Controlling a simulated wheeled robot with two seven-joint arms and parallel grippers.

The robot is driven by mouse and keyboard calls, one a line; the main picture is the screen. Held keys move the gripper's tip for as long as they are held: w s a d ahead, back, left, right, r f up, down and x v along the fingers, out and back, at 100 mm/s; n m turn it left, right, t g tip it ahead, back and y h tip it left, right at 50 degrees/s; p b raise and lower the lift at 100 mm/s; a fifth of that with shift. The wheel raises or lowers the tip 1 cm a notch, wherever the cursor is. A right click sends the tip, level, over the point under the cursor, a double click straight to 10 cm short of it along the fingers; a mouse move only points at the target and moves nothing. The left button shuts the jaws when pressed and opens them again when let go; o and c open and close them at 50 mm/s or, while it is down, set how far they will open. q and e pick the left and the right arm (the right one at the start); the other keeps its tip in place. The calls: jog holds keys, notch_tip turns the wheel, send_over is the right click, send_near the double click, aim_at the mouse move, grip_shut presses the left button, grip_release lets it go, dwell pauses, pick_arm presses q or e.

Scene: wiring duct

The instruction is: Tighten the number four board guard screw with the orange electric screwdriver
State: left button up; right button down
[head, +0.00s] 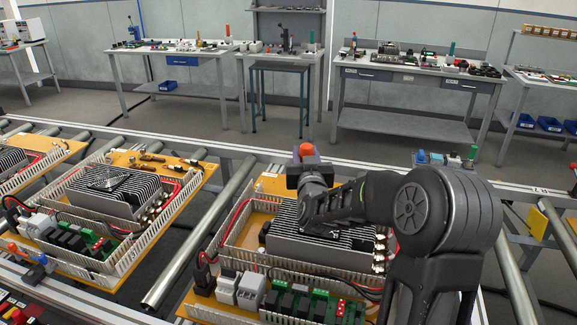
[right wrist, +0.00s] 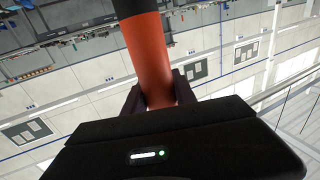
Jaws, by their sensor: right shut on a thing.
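The orange electric screwdriver (head: 306,150) shows as an orange end above my right gripper (head: 309,172) in the head view. In the right wrist view its orange and black body (right wrist: 147,45) stands between the two fingers of my right gripper (right wrist: 159,88), which is shut on it. The gripper is above the far part of the nearer orange board (head: 267,187), by the far side of a black finned heat sink (head: 285,245). The screwdriver's tip is hidden. I cannot make out the number four guard screw; my arm covers part of the board. My left gripper is not in view.
White slotted ducts (head: 229,222) edge the board, with relays and green terminals (head: 319,298) in front. A second populated board (head: 110,190) lies to the left. A metal roller (head: 200,240) runs between them. Workbenches (head: 420,80) stand far behind.

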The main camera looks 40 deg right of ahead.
jog(key=shift+w+d+f, duration=0.15)
jog(key=shift+w+f, duration=0.2)
jog(key=shift+w, duration=0.25)
jog(key=f+b, duration=0.1)
jog(key=b, duration=0.1)
jog(key=f+b, duration=0.4)
jog(key=shift+s+a+f, duration=0.15)
jog(key=shift+s+a, duration=0.1)
dwell(0.5)
jog(key=shift+b, duration=0.85)
dwell(0.5)
jog(key=shift+f+b, duration=0.8)
jog(key=shift+b, duration=0.1)
dwell(0.6)
jog(key=shift+r, duration=0.2)
